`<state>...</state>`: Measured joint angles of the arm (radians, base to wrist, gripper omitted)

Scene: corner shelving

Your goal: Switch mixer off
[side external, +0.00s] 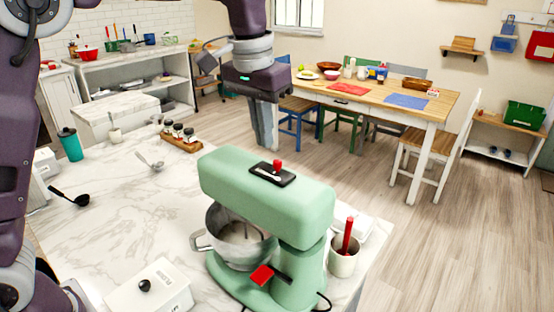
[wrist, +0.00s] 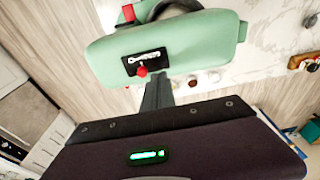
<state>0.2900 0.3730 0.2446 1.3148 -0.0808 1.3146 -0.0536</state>
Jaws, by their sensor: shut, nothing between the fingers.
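The pale green stand mixer (side external: 265,195) stands on the marble counter, its metal bowl (side external: 238,248) under the head. A black switch plate (side external: 262,178) with light markings and a small red knob (side external: 277,165) is on top of the head. In the wrist view, the plate (wrist: 150,58) and knob (wrist: 142,71) show near my fingertips. My gripper (side external: 268,146) points down, shut and empty, above and behind the mixer in the side view. In the wrist view, its fingers (wrist: 158,84) appear just beside the knob; contact is not visible. A red lever (side external: 262,275) sits low on the mixer's side.
A metal cup (side external: 343,262) with a red-handled utensil stands right of the mixer. A white box (side external: 150,292) with a black knob is at the front left. A wooden jar rack (side external: 182,141) is behind. The counter's middle is mostly clear. A dining table (side external: 390,98) stands farther back.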

